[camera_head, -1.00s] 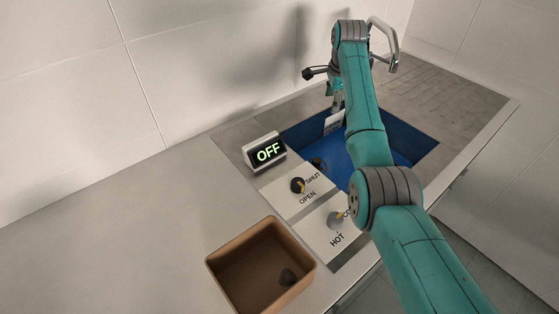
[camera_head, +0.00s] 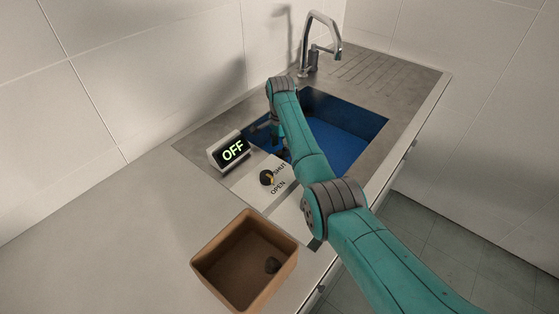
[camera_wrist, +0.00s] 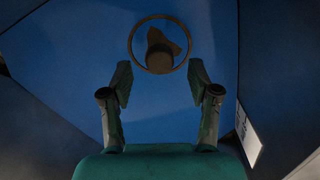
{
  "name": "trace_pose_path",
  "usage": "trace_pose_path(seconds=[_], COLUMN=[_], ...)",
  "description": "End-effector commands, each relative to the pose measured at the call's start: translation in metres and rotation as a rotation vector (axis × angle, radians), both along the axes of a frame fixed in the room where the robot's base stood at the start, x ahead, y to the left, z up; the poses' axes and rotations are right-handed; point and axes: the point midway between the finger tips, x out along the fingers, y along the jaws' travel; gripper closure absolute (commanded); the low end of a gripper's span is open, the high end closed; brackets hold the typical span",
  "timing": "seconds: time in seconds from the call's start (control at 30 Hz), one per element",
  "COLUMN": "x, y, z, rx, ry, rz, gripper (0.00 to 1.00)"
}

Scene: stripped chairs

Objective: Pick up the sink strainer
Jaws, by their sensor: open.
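In the wrist view, a thin ring with a dark brown lump inside it (camera_wrist: 160,52) looks like the sink strainer. It lies on the blue sink floor (camera_wrist: 85,60). My gripper (camera_wrist: 160,78) is open and empty, its two fingers spread just short of the ring, with the ring ahead between their tips. I cannot tell the gap in height. In the head view, my gripper reaches down at the left side of the blue sink (camera_head: 345,142). My arm hides the strainer there.
The tap (camera_head: 322,42) stands behind the sink. An OFF display (camera_head: 233,151) and a SHUT/OPEN knob (camera_head: 266,177) sit left of it. The left counter (camera_head: 120,240) is clear. A white label (camera_wrist: 248,135) shows at right.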

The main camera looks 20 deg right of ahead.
Motion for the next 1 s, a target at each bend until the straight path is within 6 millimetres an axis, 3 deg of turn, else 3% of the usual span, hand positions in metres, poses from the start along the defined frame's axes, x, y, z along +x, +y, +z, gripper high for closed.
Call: trace_pose_path(seconds=[0.2,0.5,0.77,1.0], x=[0.000,0.000,0.000,0.000], y=[0.001,0.001,0.001,0.001], z=[-0.027,-0.031,-0.031,-0.031], rx=[0.000,0.000,0.000,0.000], ry=[0.002,-0.001,-0.001,-0.001], rz=[0.000,0.000,0.000,0.000], gripper=[0.39,0.39,1.00,1.00])
